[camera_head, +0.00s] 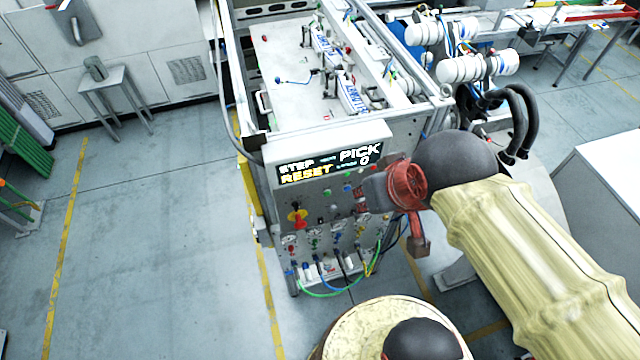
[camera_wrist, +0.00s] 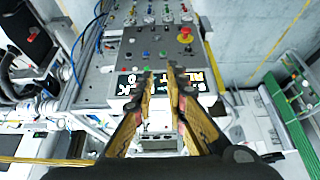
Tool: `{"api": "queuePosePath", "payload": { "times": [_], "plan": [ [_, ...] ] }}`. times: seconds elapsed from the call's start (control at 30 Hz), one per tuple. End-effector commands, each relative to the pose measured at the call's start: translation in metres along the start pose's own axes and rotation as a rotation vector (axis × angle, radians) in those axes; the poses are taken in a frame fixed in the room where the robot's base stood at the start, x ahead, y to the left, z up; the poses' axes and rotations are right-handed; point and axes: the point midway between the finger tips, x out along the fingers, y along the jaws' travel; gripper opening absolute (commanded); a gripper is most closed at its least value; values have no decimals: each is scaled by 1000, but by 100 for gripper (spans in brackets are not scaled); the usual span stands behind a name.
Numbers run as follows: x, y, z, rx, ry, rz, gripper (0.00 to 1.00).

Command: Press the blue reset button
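The grey control panel (camera_head: 325,207) is on the front end of the machine, under a display reading STEP, PICK and RESET. It also shows in the wrist view (camera_wrist: 140,42), turned around, with several small coloured buttons. Contact with the panel cannot be told.
A red and yellow knob (camera_head: 297,217) is on the panel's left. Cables (camera_head: 345,285) loop from sockets below it. A small grey table (camera_head: 112,92) stands at the back left. A white cabinet (camera_head: 605,180) is at the right. The floor left of the machine is clear.

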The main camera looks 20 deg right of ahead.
Motion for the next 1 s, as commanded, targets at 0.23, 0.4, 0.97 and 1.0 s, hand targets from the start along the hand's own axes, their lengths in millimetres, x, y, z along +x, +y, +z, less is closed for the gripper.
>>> {"api": "queuePosePath", "payload": {
  "times": [0.23,0.4,0.97,1.0],
  "plan": [
    [0,0,0,0,0,0,0],
    [0,0,0,0,0,0,0],
    [0,0,0,0,0,0,0],
    [0,0,0,0,0,0,0]
  ]
}}
